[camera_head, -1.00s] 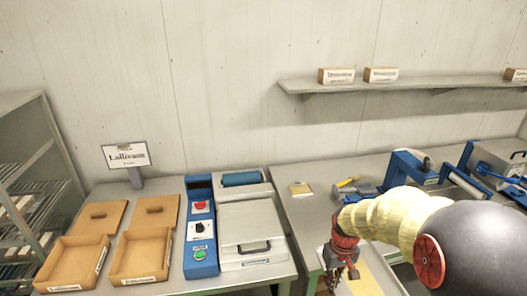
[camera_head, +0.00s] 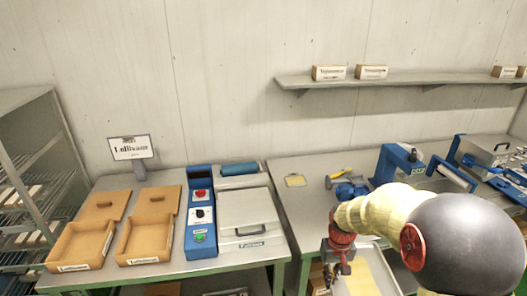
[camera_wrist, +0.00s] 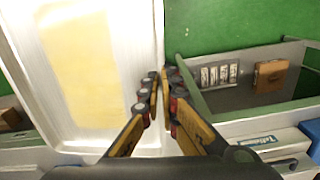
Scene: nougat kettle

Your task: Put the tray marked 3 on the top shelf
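A pale metal tray (camera_head: 391,282) with a flat yellow slab in it shows at the lower right of the head view, over the front of the right table. In the wrist view the tray (camera_wrist: 30,30) fills the left half, above a green floor. My gripper (camera_wrist: 161,84) has its fingers on either side of the tray's right rim and appears shut on it. In the head view my gripper (camera_head: 340,262) is at the tray's left edge. No number 3 is readable. A rack (camera_head: 48,150) with several wire shelves stands at the far left, partly cut off.
A wall shelf (camera_head: 420,85) carries small labelled boxes. The left table (camera_head: 110,281) holds two wooden boxes, lids, a sign and a blue control panel (camera_head: 201,215) beside a lidded machine. Blue machines stand on the right table (camera_head: 292,208).

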